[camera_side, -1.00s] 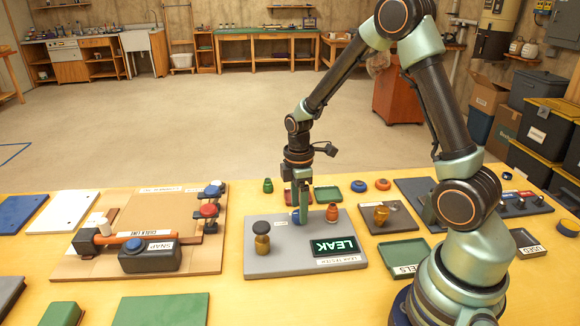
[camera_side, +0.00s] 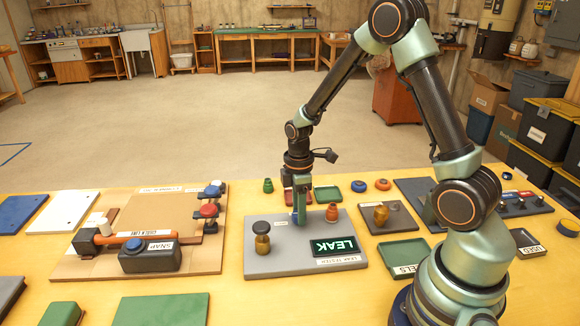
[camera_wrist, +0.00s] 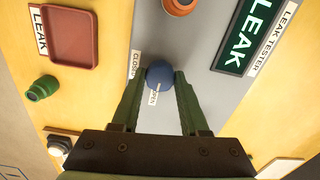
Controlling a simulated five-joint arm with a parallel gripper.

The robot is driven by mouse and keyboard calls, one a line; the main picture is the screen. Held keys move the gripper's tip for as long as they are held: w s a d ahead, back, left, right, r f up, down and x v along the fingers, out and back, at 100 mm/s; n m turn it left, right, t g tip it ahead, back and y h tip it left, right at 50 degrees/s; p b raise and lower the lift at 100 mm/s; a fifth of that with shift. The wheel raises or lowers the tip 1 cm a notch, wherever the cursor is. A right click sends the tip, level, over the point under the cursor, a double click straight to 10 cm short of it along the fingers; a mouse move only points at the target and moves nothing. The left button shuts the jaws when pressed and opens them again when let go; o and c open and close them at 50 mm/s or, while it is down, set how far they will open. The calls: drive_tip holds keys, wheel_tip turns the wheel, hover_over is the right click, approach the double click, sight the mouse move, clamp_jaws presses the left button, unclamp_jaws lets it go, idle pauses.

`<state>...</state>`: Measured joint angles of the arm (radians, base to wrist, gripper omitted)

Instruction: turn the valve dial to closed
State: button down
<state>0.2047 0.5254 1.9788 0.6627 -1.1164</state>
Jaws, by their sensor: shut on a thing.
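The blue valve dial (camera_wrist: 160,73) sits on the grey leak tester plate (camera_side: 262,262). In the wrist view it is between my fingertips. A small white mark shows on the dial's lower edge, toward the OPEN label (camera_wrist: 153,97). The CLOSED label (camera_wrist: 135,65) is at the dial's upper left. My gripper (camera_wrist: 160,80) is shut on the dial, and in the side view (camera_side: 299,221) it points straight down at the plate. There the fingers hide most or all of the dial. The tester's display (camera_side: 336,247) reads LEAK in green.
On the plate, a brass piece with a dark knob (camera_side: 262,237) stands left and an orange fitting (camera_side: 332,212) stands right of my gripper. A red tray (camera_wrist: 71,35) and green fitting (camera_wrist: 42,88) lie beyond the plate.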

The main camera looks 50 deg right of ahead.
drive_tip(key=m, duration=0.8)
drive_tip(key=shift+m, duration=0.4)
drive_tip(key=m, duration=0.4)
drive_tip(key=shift+d, duration=0.1)
drive_tip(key=m, duration=0.4)
drive_tip(key=shift+m, duration=0.3)
drive_tip(key=shift+c, duration=2.1)
unclamp_jaws()
